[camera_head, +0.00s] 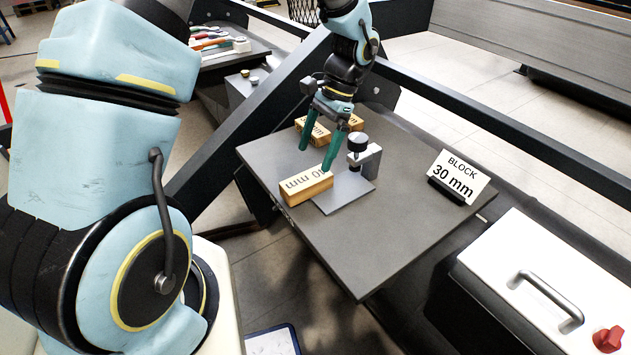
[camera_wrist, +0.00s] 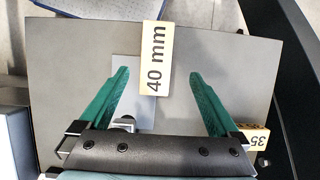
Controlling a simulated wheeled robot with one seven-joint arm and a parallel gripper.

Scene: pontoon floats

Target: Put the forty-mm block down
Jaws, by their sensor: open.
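The forty-mm block (camera_head: 306,187) is a pale wooden bar with its black label facing up. It appears to rest on the grey table at the edge of a lighter square plate (camera_head: 345,194), and the wrist view shows it overlapping that plate. In the wrist view the block (camera_wrist: 154,62) reads "40 mm" and lies between my fingertips, with a gap on both sides. My gripper (camera_head: 316,160) has green fingers, spread wide and empty. I cannot tell how far the fingertips are above the table.
Two wooden blocks (camera_head: 318,131) (camera_head: 356,122) stand behind my gripper; one shows "35" in the wrist view (camera_wrist: 254,139). A small clamp-like fixture (camera_head: 362,160) stands by the plate. A "BLOCK 30 mm" sign (camera_head: 459,178) is at the right. The table's front (camera_head: 365,255) is clear.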

